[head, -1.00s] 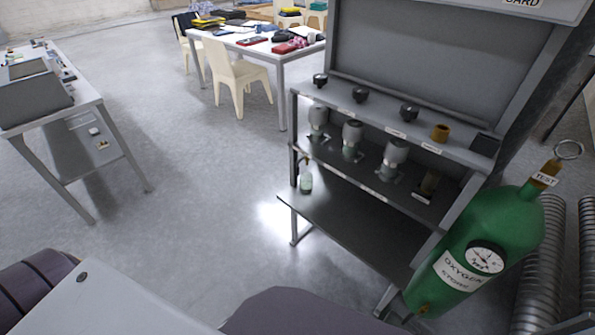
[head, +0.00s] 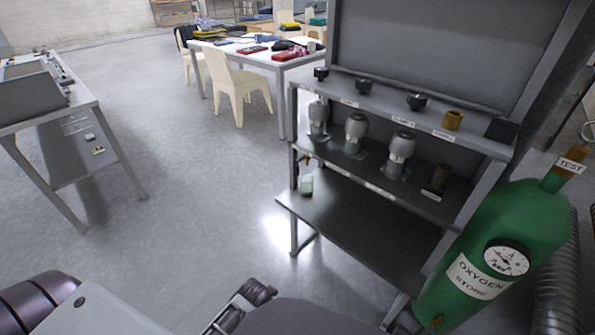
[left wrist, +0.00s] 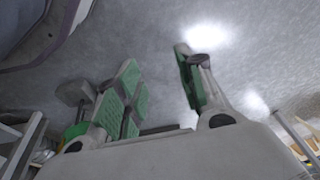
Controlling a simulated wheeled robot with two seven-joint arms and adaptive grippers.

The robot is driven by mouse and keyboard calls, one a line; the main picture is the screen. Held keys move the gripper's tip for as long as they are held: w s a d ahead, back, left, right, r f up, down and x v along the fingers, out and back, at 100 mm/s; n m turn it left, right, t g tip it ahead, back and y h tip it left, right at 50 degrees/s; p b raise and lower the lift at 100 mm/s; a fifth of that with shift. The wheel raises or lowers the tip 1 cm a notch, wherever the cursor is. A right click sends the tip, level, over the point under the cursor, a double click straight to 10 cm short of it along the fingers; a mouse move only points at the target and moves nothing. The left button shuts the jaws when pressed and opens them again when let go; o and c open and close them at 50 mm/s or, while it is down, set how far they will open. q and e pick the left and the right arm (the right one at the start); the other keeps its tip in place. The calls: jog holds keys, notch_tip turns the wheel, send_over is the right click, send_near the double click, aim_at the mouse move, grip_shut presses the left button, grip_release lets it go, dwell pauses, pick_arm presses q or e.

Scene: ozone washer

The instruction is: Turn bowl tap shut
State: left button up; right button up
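My left gripper (left wrist: 156,64) shows in the left wrist view with its two green-padded fingers apart and nothing between them. In the head view, a small tap-like fitting (head: 305,159) sits at the left end of the grey shelf unit, above a small jar of pale green liquid (head: 306,185). It is too small to tell whether it is the bowl tap or how its handle stands. No gripper is near it. Dark parts of my own arms show along the bottom edge. My right gripper cannot be made out.
The shelf unit (head: 345,212) holds several grey cylinders and black knobs. A green oxygen cylinder with a gauge (head: 490,255) stands at its right. A bench (head: 88,103) is at left; a white table (head: 283,62) and chair (head: 238,82) are behind. Floor between is clear.

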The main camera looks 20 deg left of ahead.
pick_arm(q)
jog(key=w+a+r+m+t+h+b, duration=0.1)
jog(key=w+a+r+m+t+b, duration=0.1)
jog(key=w+r+m+t, duration=0.3)
jog(key=w+a+r+m+t+h+b, duration=0.1)
jog(key=w+a+r+m+t, duration=0.3)
jog(key=w+r+m, duration=0.9)
jog(key=w+a+r+m+t+h+b, duration=0.1)
jog(key=w+a+r+m+t+b, duration=0.2)
jog(key=w+r+m, duration=0.6)
jog(key=r+m+t, duration=0.1)
jog(key=m+t, duration=0.1)
jog(key=m, duration=0.6)
jog(key=shift+r+t, duration=0.2)
jog(key=shift+t, duration=0.1)
pick_arm(e)
jog(key=s+a+r+y, duration=0.2)
jog(key=a+r, duration=0.4)
jog(key=r, duration=0.3)
jog(key=shift+s+a+r+t, duration=0.2)
jog(key=shift+s+r+t, duration=0.1)
jog(key=shift+s+r, duration=0.15)
pick_arm(q)
jog(key=shift+a, duration=0.1)
jog(key=shift+w, duration=0.15)
pick_arm(e)
jog(key=shift+f, duration=0.1)
